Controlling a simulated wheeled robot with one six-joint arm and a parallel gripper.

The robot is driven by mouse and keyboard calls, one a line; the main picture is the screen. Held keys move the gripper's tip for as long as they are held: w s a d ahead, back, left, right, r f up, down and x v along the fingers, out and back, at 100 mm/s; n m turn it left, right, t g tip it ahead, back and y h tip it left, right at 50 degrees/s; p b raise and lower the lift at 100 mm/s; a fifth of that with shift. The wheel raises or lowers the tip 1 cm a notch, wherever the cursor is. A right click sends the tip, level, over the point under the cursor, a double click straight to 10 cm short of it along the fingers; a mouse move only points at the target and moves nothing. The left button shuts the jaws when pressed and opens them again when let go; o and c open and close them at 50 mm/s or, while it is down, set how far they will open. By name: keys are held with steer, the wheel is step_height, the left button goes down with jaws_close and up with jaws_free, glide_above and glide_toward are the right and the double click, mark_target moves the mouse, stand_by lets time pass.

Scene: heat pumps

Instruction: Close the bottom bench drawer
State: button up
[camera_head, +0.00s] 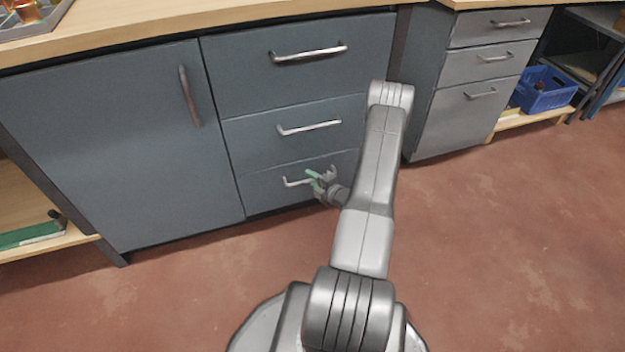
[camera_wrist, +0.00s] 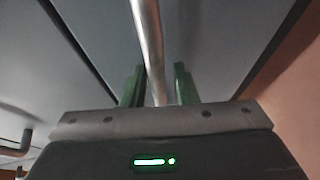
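The bottom drawer (camera_head: 262,193) is the lowest of three dark grey drawers in the bench. Its front looks about flush with the drawers above; I cannot tell if a small gap remains. Its metal bar handle (camera_head: 295,183) is partly hidden by my gripper (camera_head: 322,181), which has green fingers. In the wrist view, the handle (camera_wrist: 148,35) runs between the two green fingers of my gripper (camera_wrist: 158,78). The fingers stand apart, one on each side of the bar, with room around it. My arm hides the drawer's right end.
A middle drawer (camera_head: 260,132) and top drawer (camera_head: 240,75) sit above, with a cupboard door (camera_head: 100,140) to the left. Another grey drawer unit (camera_head: 460,120) and a blue crate (camera_head: 545,95) stand to the right. The red floor (camera_head: 500,250) is clear.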

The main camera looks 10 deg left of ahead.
steer(key=shift+r, duration=0.25)
steer(key=p+v, duration=0.3)
steer(key=v, duration=1)
steer(key=shift+s+d, duration=0.25)
steer(key=shift+s, duration=0.05)
steer(key=shift+f, duration=0.2)
steer(key=b+x, duration=0.3)
steer(key=x, duration=1)
steer(key=shift+w+a, duration=0.1)
steer(key=shift+w+a+r, duration=0.1)
steer(key=shift+w+a, duration=0.05)
steer(key=shift+a, duration=0.05)
steer(key=shift+s+d, duration=0.3)
steer(key=shift+s, duration=0.2)
steer(key=shift+s+d, duration=0.25)
steer(key=shift+s, duration=0.2)
steer(key=shift+w, duration=0.15)
